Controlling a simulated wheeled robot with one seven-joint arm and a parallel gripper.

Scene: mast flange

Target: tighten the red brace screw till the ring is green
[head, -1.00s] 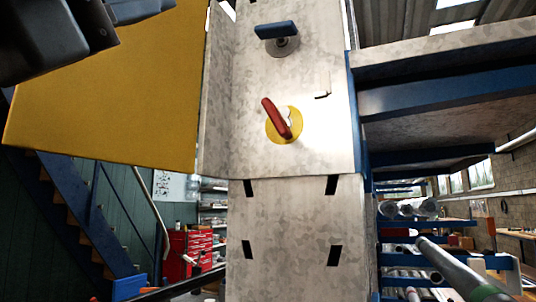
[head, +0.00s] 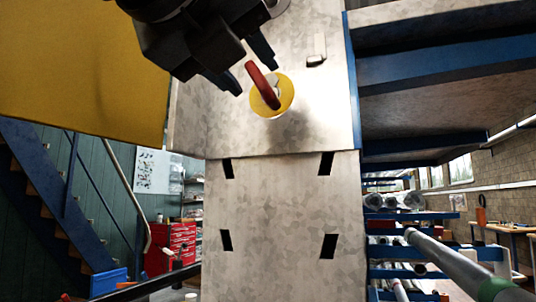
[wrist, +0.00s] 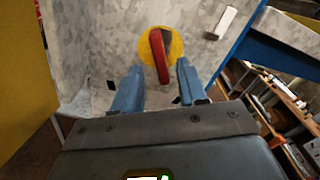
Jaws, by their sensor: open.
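The red brace screw (head: 262,85) has a bar-shaped red handle that stands out from the grey metal plate, tilted up to the left in the head view. The ring (head: 284,102) around its base is yellow. My gripper (head: 253,80) is open at the screw, its two fingers pointing toward the plate. In the wrist view the red handle (wrist: 159,55) shows between and beyond my fingertips (wrist: 158,68), with a gap on each side. No contact shows. The yellow ring (wrist: 175,45) is partly hidden by the handle.
A small pale bracket (head: 317,50) sticks out of the plate right of the screw. A yellow panel (head: 80,80) flanks the plate on the left, and blue-edged beams (head: 440,90) on the right. The slotted lower column (head: 280,220) is clear. The blue-handled knob is not clearly visible.

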